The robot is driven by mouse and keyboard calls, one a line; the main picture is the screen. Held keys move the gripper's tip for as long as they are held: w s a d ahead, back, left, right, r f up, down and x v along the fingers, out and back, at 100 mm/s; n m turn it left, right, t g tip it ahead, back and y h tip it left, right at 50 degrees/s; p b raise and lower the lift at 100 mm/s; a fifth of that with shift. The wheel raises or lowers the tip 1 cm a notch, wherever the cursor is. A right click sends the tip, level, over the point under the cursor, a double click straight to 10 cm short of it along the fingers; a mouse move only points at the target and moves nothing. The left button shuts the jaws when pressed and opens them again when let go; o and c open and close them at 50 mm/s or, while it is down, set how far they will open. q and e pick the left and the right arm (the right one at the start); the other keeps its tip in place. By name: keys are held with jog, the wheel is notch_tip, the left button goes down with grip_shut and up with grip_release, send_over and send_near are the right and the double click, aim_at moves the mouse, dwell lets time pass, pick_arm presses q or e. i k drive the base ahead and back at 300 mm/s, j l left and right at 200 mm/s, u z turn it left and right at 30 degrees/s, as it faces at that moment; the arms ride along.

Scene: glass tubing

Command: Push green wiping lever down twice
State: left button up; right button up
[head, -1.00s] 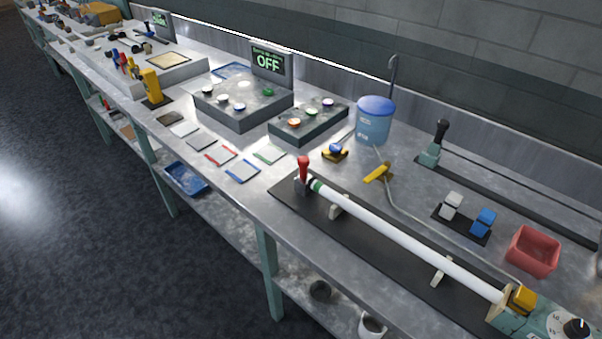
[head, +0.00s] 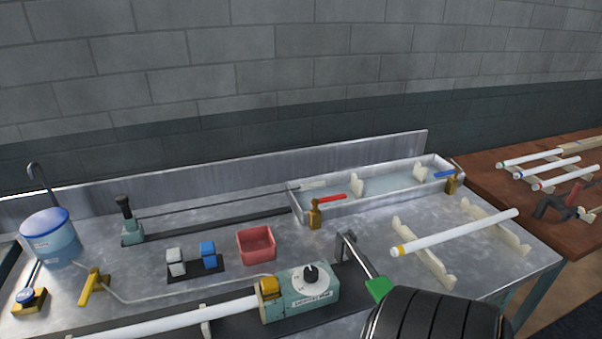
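The green wiping lever (head: 379,288) is in the lower middle of the head view. Its green grip sits at the end of a grey metal arm, which slants up and back to a bracket just right of the teal dial unit (head: 307,287). A dark ribbed rounded shape (head: 437,314) stands at the bottom edge, right beside the grip in the picture; I cannot tell whether it touches it. Neither of my grippers is in view.
A long white tube (head: 187,321) runs left from the dial unit. A red bin (head: 256,244), black-handled lever (head: 127,217) and blue-lidded bucket (head: 52,240) stand behind. A metal trough (head: 352,205) lies at the back. Another tube (head: 455,232) rests on supports at the right.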

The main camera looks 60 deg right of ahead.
aim_at(378, 287)
jog(key=l+z, duration=0.2)
jog(key=z, duration=2.05)
